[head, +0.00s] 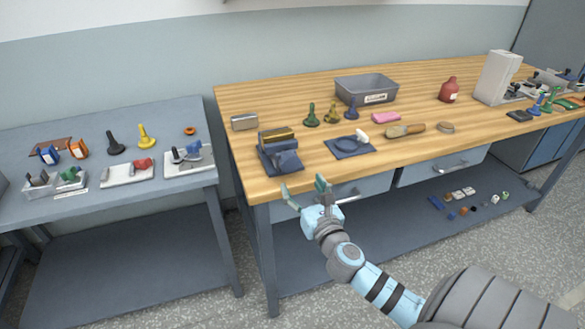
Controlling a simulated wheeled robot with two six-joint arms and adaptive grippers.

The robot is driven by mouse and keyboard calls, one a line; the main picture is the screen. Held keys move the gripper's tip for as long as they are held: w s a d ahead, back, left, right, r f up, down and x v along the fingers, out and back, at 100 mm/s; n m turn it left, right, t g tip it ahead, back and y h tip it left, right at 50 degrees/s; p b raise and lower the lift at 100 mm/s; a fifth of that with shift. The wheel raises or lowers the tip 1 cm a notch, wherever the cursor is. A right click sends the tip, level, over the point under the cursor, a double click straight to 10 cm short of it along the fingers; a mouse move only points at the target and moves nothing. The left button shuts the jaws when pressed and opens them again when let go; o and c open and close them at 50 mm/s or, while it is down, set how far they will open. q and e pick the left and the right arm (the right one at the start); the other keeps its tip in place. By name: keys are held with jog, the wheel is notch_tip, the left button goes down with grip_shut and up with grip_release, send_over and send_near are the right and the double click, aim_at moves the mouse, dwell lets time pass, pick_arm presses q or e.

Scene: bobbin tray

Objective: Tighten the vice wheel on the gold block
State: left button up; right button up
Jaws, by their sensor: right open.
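A dark blue-grey vice (283,166) stands at the left front corner of the wooden workbench. The gold block (277,134) shows at its top, toward the back; whether the jaws touch it is too small to tell. I cannot clearly make out the vice wheel. My right gripper (304,188) is open and empty, just off the bench's front edge, in front of the vice and slightly right of it. It appears apart from the vice. My left gripper is not in view.
A small metal box (244,122) lies behind-left of the vice. A blue mat (341,152) lies to its right, with chess-like pieces (311,117) and a grey bin (366,89) behind. A separate grey table (95,203) stands left across a gap.

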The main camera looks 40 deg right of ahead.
aim_at(290, 166)
jog(key=x, duration=0.9)
jog(key=shift+b, duration=0.3)
jog(key=c, duration=1.2)
jog(key=shift+o, duration=0.2)
jog(key=m, duration=0.4)
jog(key=shift+m, duration=0.4)
